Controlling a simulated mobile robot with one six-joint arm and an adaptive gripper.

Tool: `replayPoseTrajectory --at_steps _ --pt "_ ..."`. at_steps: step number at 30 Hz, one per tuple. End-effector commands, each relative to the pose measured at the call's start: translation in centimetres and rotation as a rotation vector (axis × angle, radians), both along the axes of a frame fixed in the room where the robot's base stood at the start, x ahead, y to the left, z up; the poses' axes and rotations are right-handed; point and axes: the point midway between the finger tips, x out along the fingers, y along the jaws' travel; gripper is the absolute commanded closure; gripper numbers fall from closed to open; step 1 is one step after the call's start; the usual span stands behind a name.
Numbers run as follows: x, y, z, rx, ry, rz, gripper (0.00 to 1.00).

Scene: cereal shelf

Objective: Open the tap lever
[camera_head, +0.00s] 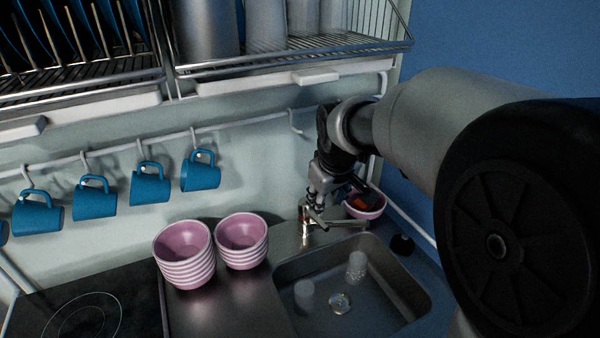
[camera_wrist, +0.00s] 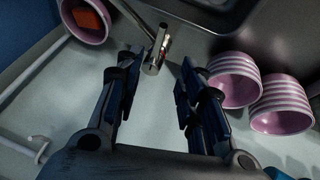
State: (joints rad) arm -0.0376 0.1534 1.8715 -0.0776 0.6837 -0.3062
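The chrome tap (camera_head: 306,222) stands at the back edge of the sink, with a thin bar reaching out over the basin. In the wrist view, the tap (camera_wrist: 154,58) shows a short shiny body with a small red mark and the thin bar running to the upper left. I cannot clearly tell the lever from the spout. My gripper (camera_head: 322,194) is just above the tap in the head view, overlapping it. In the wrist view, my gripper (camera_wrist: 157,72) is open, its fingers spread left and right of the tap's line. Nothing is between them, and I see no contact.
Two stacks of pink bowls (camera_head: 186,258) (camera_head: 242,244) stand left of the sink (camera_head: 398,278). Clear glasses (camera_head: 356,265) are in the basin. Blue mugs (camera_head: 150,187) hang from a rail below the dish rack.

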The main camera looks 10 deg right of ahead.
Motion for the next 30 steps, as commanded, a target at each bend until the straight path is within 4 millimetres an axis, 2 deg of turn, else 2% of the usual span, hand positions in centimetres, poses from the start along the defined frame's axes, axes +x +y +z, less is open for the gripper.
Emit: replayPoseTrajectory --at_steps 1,6,18,24,30 --pt "0.3 -0.1 -1.3 0.000 0.005 -0.001 0.64" --pt "1.9 -0.2 -4.7 0.000 0.005 -0.001 0.64" --pt "5.3 -0.5 -12.1 0.000 0.004 -0.001 0.64" --pt "6.2 -0.5 -13.7 0.000 0.002 -0.001 0.64" --pt "6.4 -0.6 -14.0 0.000 0.001 -0.001 0.64"
